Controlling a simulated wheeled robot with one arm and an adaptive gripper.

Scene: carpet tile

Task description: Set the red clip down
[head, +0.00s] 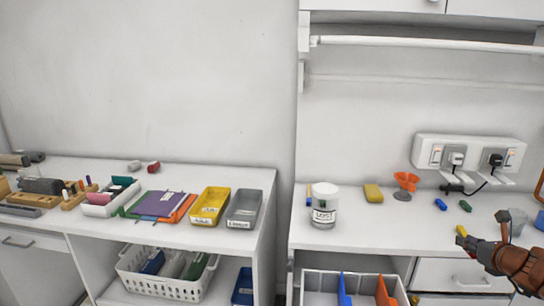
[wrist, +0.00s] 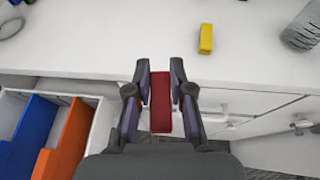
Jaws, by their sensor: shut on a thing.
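The red clip (wrist: 161,103) is a flat, dark red bar between the two fingers of my gripper (wrist: 160,72) in the wrist view. The fingers are shut on its sides. It hangs over the front edge of the white counter (wrist: 110,50), with its far end over the counter top; its height above the top is hard to tell. In the head view my gripper (head: 466,240) is at the right, by the counter's front edge, and the clip is mostly hidden there.
A yellow block (wrist: 206,38) lies on the counter just beyond my gripper. Blue (head: 440,204) and green (head: 465,206) pieces lie farther back. A grey ribbed thing (wrist: 303,28) stands at the right. A bin with blue and orange dividers (wrist: 65,140) is below left. The counter top straight ahead is clear.

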